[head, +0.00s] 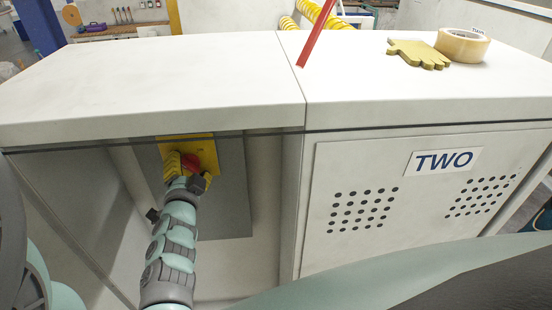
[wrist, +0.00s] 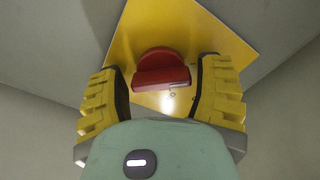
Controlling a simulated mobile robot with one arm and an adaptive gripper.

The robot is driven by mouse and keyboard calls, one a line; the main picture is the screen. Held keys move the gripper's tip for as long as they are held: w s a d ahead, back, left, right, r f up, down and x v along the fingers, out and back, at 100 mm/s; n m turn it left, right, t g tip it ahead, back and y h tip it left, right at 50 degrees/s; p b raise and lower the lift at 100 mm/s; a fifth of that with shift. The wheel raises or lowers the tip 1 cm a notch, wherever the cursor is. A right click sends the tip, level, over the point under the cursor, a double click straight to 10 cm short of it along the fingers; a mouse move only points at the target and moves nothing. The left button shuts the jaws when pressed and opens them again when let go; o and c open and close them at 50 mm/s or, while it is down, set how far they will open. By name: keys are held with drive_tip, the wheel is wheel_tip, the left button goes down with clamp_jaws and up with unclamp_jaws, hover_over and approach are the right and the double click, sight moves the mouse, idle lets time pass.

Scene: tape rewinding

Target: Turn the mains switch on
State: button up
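The mains switch is a red knob (wrist: 162,70) on a yellow plate (wrist: 205,35). In the head view the red knob (head: 191,161) and yellow plate (head: 203,148) show inside the recess under the left part of the white cabinet. My gripper (head: 188,172) reaches into this recess in front of the knob. In the wrist view my gripper (wrist: 165,88) has its yellow ridged fingers apart, one on each side of the knob. Gaps show between the knob and both fingers. The knob's raised grip bar lies roughly level in the wrist view.
The white cabinet top (head: 170,75) overhangs the recess, with side walls close to my arm. To the right is a perforated panel labelled TWO (head: 443,161).

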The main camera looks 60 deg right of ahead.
drive_tip(key=c, duration=0.8)
drive_tip(key=shift+o, duration=0.2)
drive_tip(key=shift+f+m, duration=0.1)
drive_tip(key=shift+m, duration=0.2)
drive_tip(key=m+b, duration=0.2)
drive_tip(key=shift+m, duration=0.4)
drive_tip(key=m+b, duration=0.2)
drive_tip(key=m, duration=0.2)
drive_tip(key=shift+m, duration=0.3)
drive_tip(key=m+b, duration=0.1)
drive_tip(key=m, duration=0.3)
drive_tip(key=shift+b, duration=0.35)
drive_tip(key=shift+r+m+b, duration=0.15)
drive_tip(key=shift+m+b, duration=0.05)
drive_tip(key=shift+m, duration=0.75)
drive_tip(key=shift+r+m+b, duration=0.1)
drive_tip(key=shift+m+b, duration=0.1)
drive_tip(key=shift+m, duration=0.75)
